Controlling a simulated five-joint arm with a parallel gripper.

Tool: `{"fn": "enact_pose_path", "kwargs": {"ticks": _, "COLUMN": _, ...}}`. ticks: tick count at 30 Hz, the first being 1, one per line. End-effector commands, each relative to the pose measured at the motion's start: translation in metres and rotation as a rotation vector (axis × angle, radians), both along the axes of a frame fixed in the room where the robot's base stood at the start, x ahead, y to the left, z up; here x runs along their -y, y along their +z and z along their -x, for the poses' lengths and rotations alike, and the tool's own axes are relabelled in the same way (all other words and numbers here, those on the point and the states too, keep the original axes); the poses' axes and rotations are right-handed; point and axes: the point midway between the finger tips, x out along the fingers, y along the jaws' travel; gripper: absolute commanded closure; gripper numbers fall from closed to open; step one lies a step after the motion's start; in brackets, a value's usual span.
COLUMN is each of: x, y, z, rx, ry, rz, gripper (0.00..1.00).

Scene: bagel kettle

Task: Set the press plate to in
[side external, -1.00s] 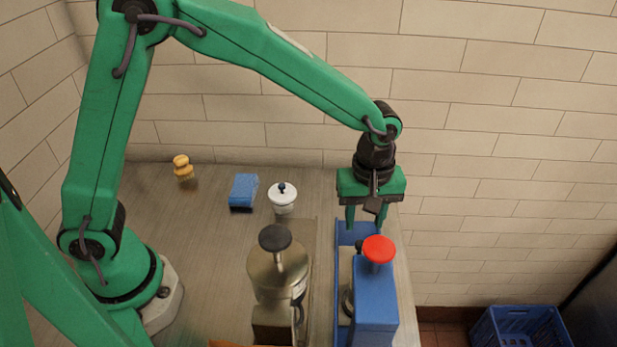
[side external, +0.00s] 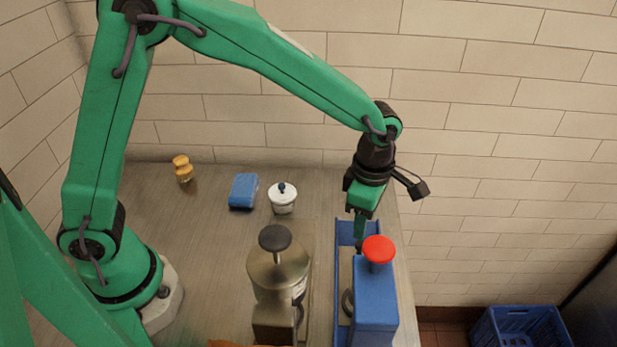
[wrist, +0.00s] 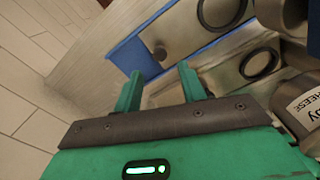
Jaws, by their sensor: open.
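A blue dispenser or press (side external: 375,305) with a red round knob (side external: 378,249) stands at the front right of the counter. It sits in a long blue frame (side external: 342,275) with a metal plate inside. In the wrist view this metal plate (wrist: 172,42) carries a dark ring (wrist: 220,10); I cannot tell for sure that it is the press plate. My gripper (side external: 359,243) points down over the frame's far end, behind the blue body. In the wrist view my gripper (wrist: 160,84) is open, with nothing between its fingers. The blue body hides the plate's near part in the side view.
A metal press with a dark knob (side external: 275,238) stands left of the blue one; its plate has another dark ring (wrist: 258,63). A white lidded pot (side external: 283,199), a blue sponge (side external: 243,191) and a yellow-brown brush (side external: 183,168) lie farther back. A blue crate (side external: 520,325) is on the floor.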

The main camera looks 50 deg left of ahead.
Motion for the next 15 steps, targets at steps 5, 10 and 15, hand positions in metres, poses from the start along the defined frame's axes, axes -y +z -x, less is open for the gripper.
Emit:
{"fn": "enact_pose_path", "kwargs": {"ticks": 5, "x": 0.000, "y": -0.001, "z": 0.000, "rx": 0.000, "ry": 0.001, "rz": 0.000, "gripper": 0.59}}
{"fn": "enact_pose_path", "kwargs": {"ticks": 10, "x": 0.000, "y": -0.009, "z": 0.000, "rx": -0.001, "ry": 0.000, "rz": -0.001, "gripper": 0.59}}
{"fn": "enact_pose_path", "kwargs": {"ticks": 15, "x": 0.000, "y": -0.025, "z": 0.000, "rx": -0.003, "ry": 0.000, "rz": -0.001, "gripper": 0.59}}
